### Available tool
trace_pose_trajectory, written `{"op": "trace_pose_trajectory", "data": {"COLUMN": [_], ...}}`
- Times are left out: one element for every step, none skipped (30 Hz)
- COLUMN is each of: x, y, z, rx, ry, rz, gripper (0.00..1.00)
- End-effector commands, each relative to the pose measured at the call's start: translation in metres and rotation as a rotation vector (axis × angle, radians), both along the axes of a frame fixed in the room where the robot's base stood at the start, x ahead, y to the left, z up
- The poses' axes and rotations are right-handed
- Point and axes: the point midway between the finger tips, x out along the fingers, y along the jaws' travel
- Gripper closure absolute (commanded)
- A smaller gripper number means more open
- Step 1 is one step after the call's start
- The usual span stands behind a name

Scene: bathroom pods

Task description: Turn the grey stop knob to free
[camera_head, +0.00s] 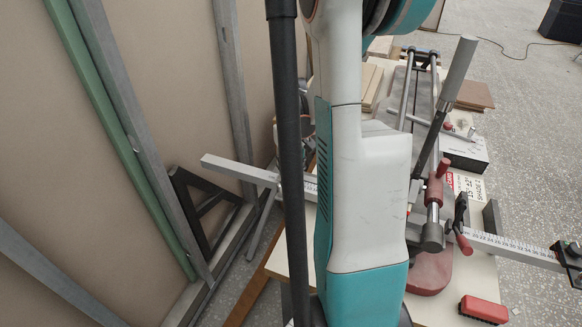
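A cutting machine with a long lever (430,150) and a grey handle (460,70) stands on a pale bench, right of my arm. A white ruler arm (510,249) crosses it and ends in a black stop block (569,255) at the right edge. A grey round knob-like part (433,237) sits below a red collar (434,190) near the ruler. I cannot tell for sure whether it is the stop knob, or how it is turned. My white and teal arm fills the middle and hides part of the machine. My gripper is not in view.
A red block (484,309) lies at the front of the bench (445,304). A wall with a green post (120,140) and grey metal studs stands close on the left. Boards (474,95) lie behind the machine. Open speckled floor (540,150) is on the right.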

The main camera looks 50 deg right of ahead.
Motion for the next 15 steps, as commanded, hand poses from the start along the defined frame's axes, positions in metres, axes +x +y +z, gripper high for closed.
{"op": "trace_pose_trajectory", "data": {"x": [0.0000, 0.0000, 0.0000, 0.0000, 0.0000, 0.0000, 0.0000, -0.0001, -0.0001, -0.0001, -0.0001, -0.0001, -0.0001, -0.0001, -0.0002], "y": [-0.0001, -0.0001, -0.0001, -0.0001, -0.0001, -0.0001, 0.0000, 0.0000, 0.0000, 0.0000, 0.0000, 0.0000, 0.0000, 0.0000, 0.0001], "z": [0.0001, 0.0000, 0.0000, 0.0000, 0.0000, 0.0000, 0.0000, 0.0000, 0.0000, 0.0000, 0.0000, 0.0000, 0.0003, 0.0009, 0.0024], "rx": [0.000, 0.000, 0.000, 0.000, 0.000, 0.000, 0.000, 0.000, 0.000, 0.000, 0.000, 0.000, 0.000, 0.000, 0.000], "ry": [0.000, 0.000, 0.000, 0.000, 0.000, 0.000, 0.000, 0.000, 0.000, 0.000, 0.000, 0.000, 0.000, 0.000, 0.000], "rz": [0.000, 0.000, 0.000, 0.000, 0.000, 0.000, 0.000, 0.000, 0.000, 0.000, 0.000, 0.000, 0.000, 0.000, 0.000], "gripper": [0.66, 0.59, 0.50, 0.48, 0.48, 0.48, 0.48, 0.48, 0.48, 0.48, 0.48, 0.48, 0.48, 0.48, 0.48]}}
